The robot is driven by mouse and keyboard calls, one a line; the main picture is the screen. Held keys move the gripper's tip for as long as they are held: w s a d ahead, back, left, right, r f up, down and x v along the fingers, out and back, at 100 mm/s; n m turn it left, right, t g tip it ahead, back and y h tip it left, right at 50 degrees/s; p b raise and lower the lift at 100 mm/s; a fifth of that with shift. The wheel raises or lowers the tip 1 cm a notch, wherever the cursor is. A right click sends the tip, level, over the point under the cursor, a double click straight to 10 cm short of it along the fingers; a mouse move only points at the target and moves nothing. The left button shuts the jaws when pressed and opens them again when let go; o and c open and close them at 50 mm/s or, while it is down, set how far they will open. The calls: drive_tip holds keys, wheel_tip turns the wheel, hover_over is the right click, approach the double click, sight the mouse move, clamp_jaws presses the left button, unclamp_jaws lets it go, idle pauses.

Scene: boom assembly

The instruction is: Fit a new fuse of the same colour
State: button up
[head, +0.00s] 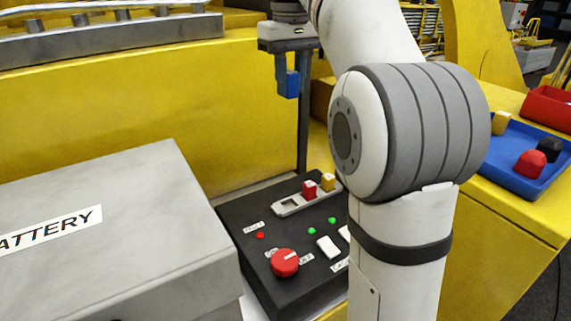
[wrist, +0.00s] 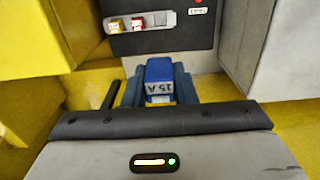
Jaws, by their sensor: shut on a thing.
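My gripper (head: 288,72) is shut on a blue fuse (head: 291,86) and holds it in the air above and behind the black control box (head: 237,212). In the wrist view the blue fuse (wrist: 159,70) sits between the fingers, with a "15 A" label facing the camera. The grey fuse holder (head: 286,208) on the box carries a red fuse (head: 309,190) and a yellow fuse (head: 328,181). Its left slot (head: 290,203) is empty. In the wrist view the holder (wrist: 149,20) is at the top, apart from the held fuse.
A blue tray (head: 503,178) at the right holds yellow, red and black fuses, beside a red bin (head: 545,105). The box has a red knob (head: 285,263), a lit red lamp (head: 260,235) and two green lamps. A grey battery case (head: 120,240) stands left; a dark post rises behind the box.

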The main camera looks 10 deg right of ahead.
wheel_tip(320, 180, down, 9)
drive_tip(key=w, duration=0.1)
drive_tip(key=b, duration=0.4)
hover_over(290, 209)
drive_tip(key=f, duration=1.6)
drive_tip(key=shift+w+f, duration=0.3)
drive_tip(key=shift+f, duration=0.15)
drive_tip(key=shift+f, duration=0.35)
drive_tip(key=shift+f+b, duration=0.4)
drive_tip(key=shift+f, duration=0.45)
idle(0.6)
drive_tip(key=shift+s+f, duration=0.25)
drive_tip(key=shift+f, duration=0.15)
drive_tip(key=shift+r, duration=0.25)
